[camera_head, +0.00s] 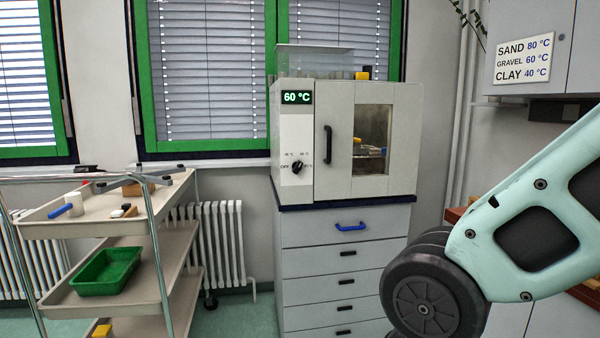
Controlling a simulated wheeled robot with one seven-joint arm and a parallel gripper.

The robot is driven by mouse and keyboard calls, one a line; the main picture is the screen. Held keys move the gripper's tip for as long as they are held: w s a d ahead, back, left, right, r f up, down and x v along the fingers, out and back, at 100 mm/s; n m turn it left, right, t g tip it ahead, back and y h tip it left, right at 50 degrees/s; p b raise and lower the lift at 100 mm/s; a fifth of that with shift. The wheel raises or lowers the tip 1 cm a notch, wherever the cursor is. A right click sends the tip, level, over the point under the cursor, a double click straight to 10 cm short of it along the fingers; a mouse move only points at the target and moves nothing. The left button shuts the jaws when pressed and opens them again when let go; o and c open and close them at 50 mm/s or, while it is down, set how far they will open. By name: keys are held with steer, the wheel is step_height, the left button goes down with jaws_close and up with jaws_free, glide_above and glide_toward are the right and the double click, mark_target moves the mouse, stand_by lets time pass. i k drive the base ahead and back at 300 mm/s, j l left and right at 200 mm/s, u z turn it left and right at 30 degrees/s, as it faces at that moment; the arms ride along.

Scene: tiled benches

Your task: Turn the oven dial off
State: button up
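The oven (340,188) is a pale grey cabinet standing on a drawer unit in the middle of the view. Its display (297,97) reads 60 °C. The black dial (298,167) is low on the left front panel, with small markings around it, including OFF at its left. The dial's exact pointing is too small to tell. The oven door is shut, with a black vertical handle (328,144) and a window (371,140). My arm shows at the lower right, apart from the oven and dial. My gripper is outside the view.
A drawer unit (345,262) with a blue top handle (350,227) supports the oven. A trolley (100,228) with a green tray (106,271) stands at the left. A temperature sign (524,60) hangs at upper right. Floor shows between trolley and drawers.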

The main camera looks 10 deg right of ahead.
mark_target(298, 166)
steer(key=i, duration=1.7)
